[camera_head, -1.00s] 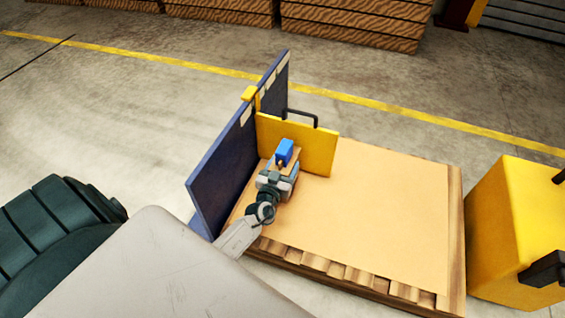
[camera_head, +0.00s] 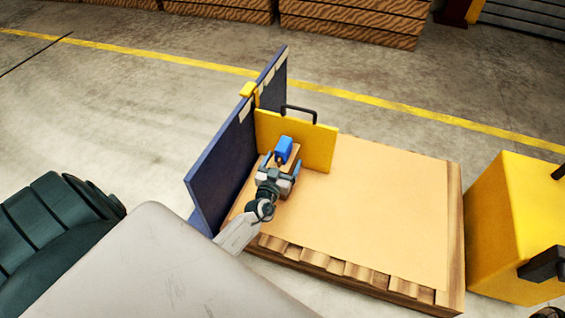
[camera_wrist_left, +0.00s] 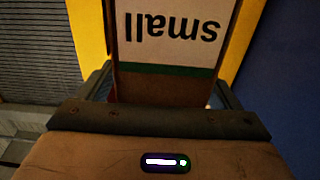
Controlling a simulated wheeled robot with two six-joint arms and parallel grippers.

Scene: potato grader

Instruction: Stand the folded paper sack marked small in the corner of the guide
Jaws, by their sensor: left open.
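The folded sack (camera_wrist_left: 168,50) is brown with a white label reading "small", upside down in the wrist view, above a green band. My right gripper is not in view.
The guide stands on a pallet with a tan top sheet (camera_head: 385,210), clear to the right. A black handle (camera_head: 300,110) tops the yellow panel. A yellow machine body (camera_head: 515,230) stands right of the pallet. Wooden crates (camera_head: 350,22) line the back.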

